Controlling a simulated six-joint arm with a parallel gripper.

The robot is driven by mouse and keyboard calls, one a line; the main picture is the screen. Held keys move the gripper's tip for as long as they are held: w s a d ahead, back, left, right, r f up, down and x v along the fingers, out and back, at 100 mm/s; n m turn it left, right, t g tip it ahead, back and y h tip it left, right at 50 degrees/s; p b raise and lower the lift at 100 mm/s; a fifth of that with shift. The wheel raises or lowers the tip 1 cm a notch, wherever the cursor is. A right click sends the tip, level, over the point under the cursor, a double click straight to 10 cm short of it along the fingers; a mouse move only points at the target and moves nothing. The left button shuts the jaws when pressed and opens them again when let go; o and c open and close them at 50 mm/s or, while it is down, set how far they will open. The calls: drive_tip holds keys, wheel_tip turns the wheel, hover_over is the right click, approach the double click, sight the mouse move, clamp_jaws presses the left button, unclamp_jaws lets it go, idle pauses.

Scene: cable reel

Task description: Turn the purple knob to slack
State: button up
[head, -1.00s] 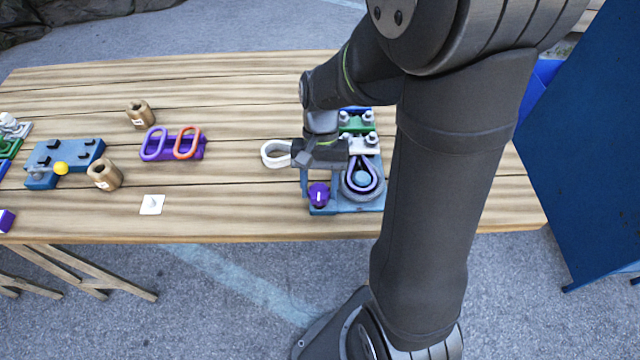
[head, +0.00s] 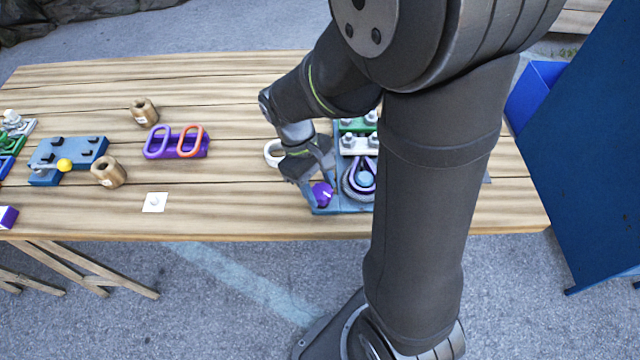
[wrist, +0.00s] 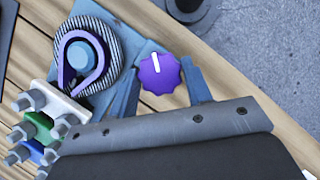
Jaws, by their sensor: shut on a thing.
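The purple knob (head: 324,195) sits at the front left corner of the blue reel base (head: 348,208). In the wrist view the knob (wrist: 161,78) has a scalloped edge and a white pointer line running up and slightly left. My gripper (wrist: 161,90) has one finger on each side of the knob and is shut on it. In the head view my gripper (head: 320,185) comes down over the knob and partly hides it. Beside the knob is the reel (wrist: 115,58), with grey coiled cable, a purple teardrop loop (wrist: 66,76) and a blue hub (wrist: 82,54).
White (wrist: 60,103) and green clamp blocks with bolts stand behind the reel. A white loop (head: 270,150) lies left of the base. Purple and orange loops (head: 190,141), wooden cylinders (head: 108,172) and a blue fixture (head: 75,153) lie further left. The front table edge is close.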

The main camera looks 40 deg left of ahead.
drive_tip(key=n+t, duration=0.1)
drive_tip(key=n, duration=0.2)
drive_tip(key=shift+s+n+y, duration=0.15)
drive_tip(key=shift+n+y, duration=0.15)
drive_tip(key=shift+n, duration=0.1)
drive_tip(key=n+t, duration=0.1)
drive_tip(key=n, duration=0.3)
drive_tip(key=shift+d+t+y, duration=0.1)
drive_tip(key=shift+t+y, duration=0.2)
drive_tip(key=shift+t, duration=0.1)
drive_tip(key=shift+n, duration=0.3)
drive_tip(key=o, duration=1)
drive_tip(key=v, duration=1.7)
drive_tip(key=shift+d+r, duration=0.15)
drive_tip(key=shift+r, duration=0.1)
drive_tip(key=shift+s, duration=0.15)
